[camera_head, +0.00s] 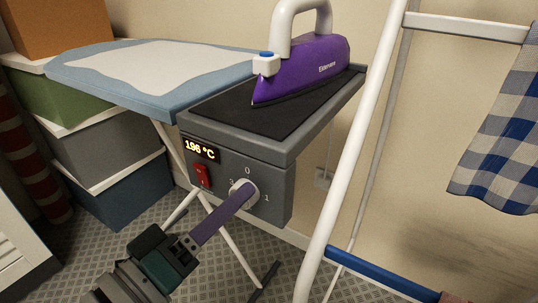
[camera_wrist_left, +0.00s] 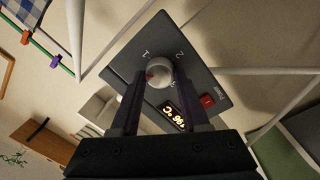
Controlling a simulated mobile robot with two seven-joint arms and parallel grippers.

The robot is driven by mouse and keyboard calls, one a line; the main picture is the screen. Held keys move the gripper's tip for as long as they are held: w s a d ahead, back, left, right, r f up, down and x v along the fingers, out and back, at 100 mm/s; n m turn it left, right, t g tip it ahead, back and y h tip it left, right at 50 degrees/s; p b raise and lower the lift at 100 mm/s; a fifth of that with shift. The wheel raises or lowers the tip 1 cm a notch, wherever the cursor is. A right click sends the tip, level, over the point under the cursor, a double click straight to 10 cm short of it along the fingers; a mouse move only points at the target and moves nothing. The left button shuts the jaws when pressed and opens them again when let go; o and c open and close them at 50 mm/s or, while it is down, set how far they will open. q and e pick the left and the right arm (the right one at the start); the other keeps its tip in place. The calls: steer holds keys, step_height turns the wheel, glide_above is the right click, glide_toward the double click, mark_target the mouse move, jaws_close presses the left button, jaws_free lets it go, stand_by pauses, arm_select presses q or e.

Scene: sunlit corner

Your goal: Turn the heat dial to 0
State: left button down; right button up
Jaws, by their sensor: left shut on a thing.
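The heat dial (camera_head: 249,188) is a round white knob on the front of the grey control box (camera_head: 272,200). Around it 0 is above, 1 is at the right and 3 is partly hidden at the left. The display (camera_head: 200,150) reads 196 °C. My left gripper (camera_head: 240,193) reaches up from the lower left and is shut on the dial. In the left wrist view the dial (camera_wrist_left: 160,73) sits between my left gripper's fingers (camera_wrist_left: 160,86), with a reddish mark on its left side; the exact number it faces is unclear. My right gripper is out of view.
A red switch (camera_head: 203,175) is close left of the dial. A purple iron (camera_head: 305,68) stands on the black pad above it. The ironing board (camera_head: 200,100) extends left. A white rack (camera_head: 350,150) with a checked cloth (camera_head: 505,130) stands close at right. Stacked boxes (camera_head: 95,150) are at left.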

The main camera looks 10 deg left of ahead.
arm_select(q)
steer(key=n+b, duration=0.1)
steer(key=n, duration=0.4)
steer(key=n+b, duration=0.1)
steer(key=n, duration=0.3)
steer(key=shift+f+n+t+y, duration=0.1)
steer(key=shift+n+t+y, duration=0.2)
steer(key=shift+n+y, duration=0.1)
stand_by(0.4)
steer(key=shift+c, duration=2)
jaws_free()
steer(key=v, duration=1)
steer(key=shift+p, duration=0.3)
steer(key=shift+d, duration=0.1)
